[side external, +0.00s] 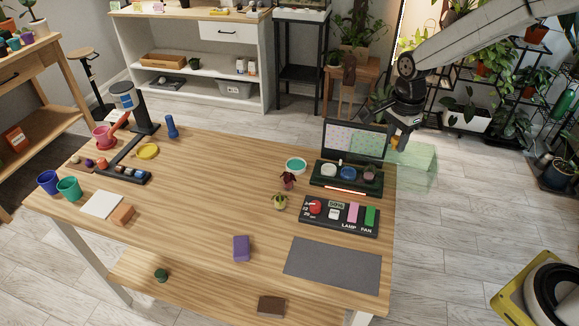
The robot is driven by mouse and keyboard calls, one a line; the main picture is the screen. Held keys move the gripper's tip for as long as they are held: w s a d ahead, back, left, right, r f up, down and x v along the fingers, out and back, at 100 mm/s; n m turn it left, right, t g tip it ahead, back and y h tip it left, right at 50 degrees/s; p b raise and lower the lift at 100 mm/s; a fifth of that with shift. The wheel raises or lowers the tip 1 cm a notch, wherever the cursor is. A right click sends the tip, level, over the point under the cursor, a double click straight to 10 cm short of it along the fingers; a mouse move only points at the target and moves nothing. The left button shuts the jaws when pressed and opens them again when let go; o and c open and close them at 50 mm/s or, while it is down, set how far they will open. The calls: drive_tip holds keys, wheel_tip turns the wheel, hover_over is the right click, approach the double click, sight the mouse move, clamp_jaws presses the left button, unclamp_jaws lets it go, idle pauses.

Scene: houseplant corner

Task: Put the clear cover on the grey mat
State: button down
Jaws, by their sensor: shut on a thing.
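The clear cover (418,166) is a see-through box with a pale green tint at the table's back right corner. My gripper (396,142) is shut on it from above, by a small yellowish part at its top. In this view the cover overlaps the table's right edge and the floor behind; its height above the table is hard to tell. The grey mat (333,265) lies flat and bare at the table's front right, nearer the camera than the cover.
Between cover and mat sit a dark tray with round pots (345,178) and a control panel (338,216) with a red knob and switches. A dark-framed screen (353,139) stands behind the tray. Small plants (280,202) and a purple block (241,248) are left; the table's middle is mostly clear.

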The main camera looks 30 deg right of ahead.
drive_tip(key=shift+r, duration=0.1)
idle(0.6)
drive_tip(key=shift+r, duration=4.2)
drive_tip(key=shift+a+f, duration=0.1)
drive_tip(key=s+a+f, duration=0.3)
drive_tip(key=a+f, duration=0.4)
drive_tip(key=a, duration=0.2)
drive_tip(key=s+a+f, duration=0.4)
drive_tip(key=a+f, duration=0.3)
drive_tip(key=a, duration=0.3)
drive_tip(key=shift+s+a, duration=0.15)
drive_tip(key=shift+s, duration=0.15)
drive_tip(key=shift+f, duration=0.3)
wheel_tip(320, 180, down, 8)
drive_tip(key=shift+r, duration=0.25)
